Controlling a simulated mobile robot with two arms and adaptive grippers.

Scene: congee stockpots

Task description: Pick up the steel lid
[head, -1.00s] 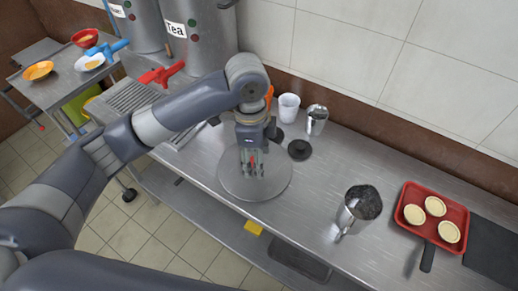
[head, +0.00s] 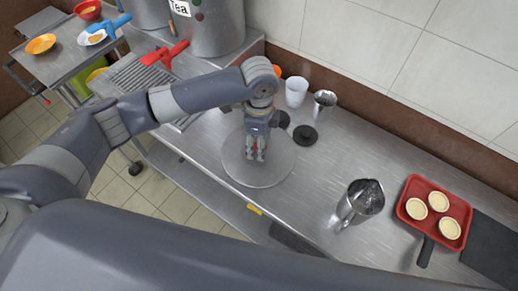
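The steel lid (head: 236,174) is a flat, round, grey disc lying on the steel counter, left of the middle in the head view. My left gripper (head: 255,156) points down over the middle of the lid, with its fingertips at or just above it. The fingers are close together with a bit of red around them. They hide the lid's centre, so I cannot tell whether they grip a knob. My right gripper is not in view.
Behind the lid stand a white cup (head: 296,92), a steel cup (head: 324,104) and a dark round disc (head: 305,135). A steel jug (head: 360,200) and a red tray (head: 412,189) with pastry shells are to the right. A tea urn (head: 214,27) stands back left.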

